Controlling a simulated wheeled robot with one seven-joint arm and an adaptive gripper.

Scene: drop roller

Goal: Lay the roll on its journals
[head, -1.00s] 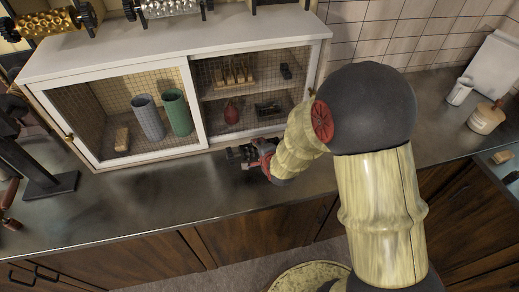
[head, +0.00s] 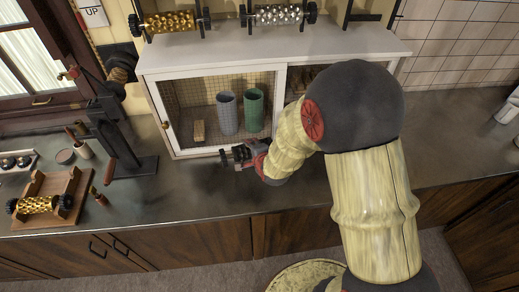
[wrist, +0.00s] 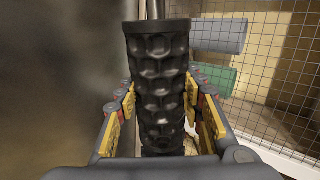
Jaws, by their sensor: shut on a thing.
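My gripper (wrist: 162,105) is shut on a black dimpled roll (wrist: 158,75), with a yellow-padded finger on each side of it in the wrist view. A thin metal shaft (wrist: 155,9) sticks out of the roll's far end. In the head view my gripper (head: 243,158) is above the counter, in front of the wire-mesh cabinet; the roll (head: 231,157) shows there small and dark. A gold roll (head: 172,21) and a silver roll (head: 277,15) sit on black stands on the cabinet top. To their right, black posts (head: 347,15) stand with no roll seen between them; the top is cropped.
The white cabinet (head: 217,155) holds a grey and a green cylinder. At left on the counter, a wooden cradle (head: 72,186) bears another gold roll (head: 38,205), beside a dark upright press (head: 110,140). The counter (head: 190,195) is clear between press and gripper.

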